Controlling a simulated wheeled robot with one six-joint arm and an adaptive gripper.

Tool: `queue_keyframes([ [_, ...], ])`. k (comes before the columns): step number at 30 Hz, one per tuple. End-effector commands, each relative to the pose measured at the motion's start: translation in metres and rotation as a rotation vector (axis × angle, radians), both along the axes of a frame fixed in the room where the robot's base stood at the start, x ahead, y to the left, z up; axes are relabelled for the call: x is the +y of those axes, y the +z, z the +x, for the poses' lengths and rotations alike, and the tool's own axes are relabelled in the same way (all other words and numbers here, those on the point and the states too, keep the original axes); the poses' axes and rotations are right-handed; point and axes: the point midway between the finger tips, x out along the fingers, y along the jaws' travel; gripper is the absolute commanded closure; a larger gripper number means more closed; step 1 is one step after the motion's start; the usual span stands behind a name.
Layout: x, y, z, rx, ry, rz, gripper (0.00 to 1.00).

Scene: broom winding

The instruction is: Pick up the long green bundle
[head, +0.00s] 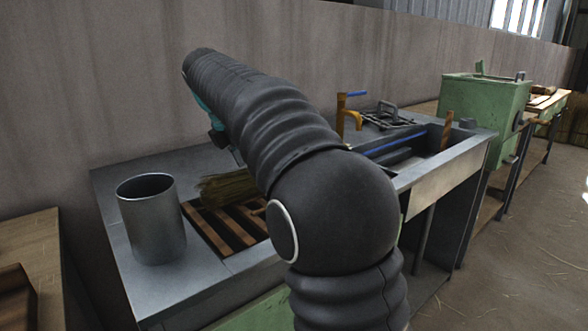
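The green bundle (228,188) is a sheaf of olive-green stalks lying on the slatted wooden rack (213,232) set in the metal bench. Its left end shows as a ragged brush of stalks; the rest runs behind my arm and is hidden. My arm crosses the middle of the head view, reaches up to the left and bends down past a teal section. A small dark part at my arm's end (222,142) shows just above the bundle. My fingers are hidden behind the arm, so I cannot tell whether they touch the bundle.
A grey metal cylinder (152,218) stands left of the rack. A green machine (487,108) stands farther right. A wall runs behind the bench; floor is open at right.

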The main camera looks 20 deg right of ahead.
Motion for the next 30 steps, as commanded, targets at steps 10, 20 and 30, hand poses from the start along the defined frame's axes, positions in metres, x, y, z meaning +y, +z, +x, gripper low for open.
queue_keyframes([
  [10, -0.013, -0.03, 0.003, 0.0, -0.001, 0.0, 0.14],
  [20, -0.012, -0.03, 0.003, 0.0, -0.001, 0.0, 0.49],
  [30, -0.012, -0.03, 0.003, 0.0, 0.0, 0.0, 0.81],
])
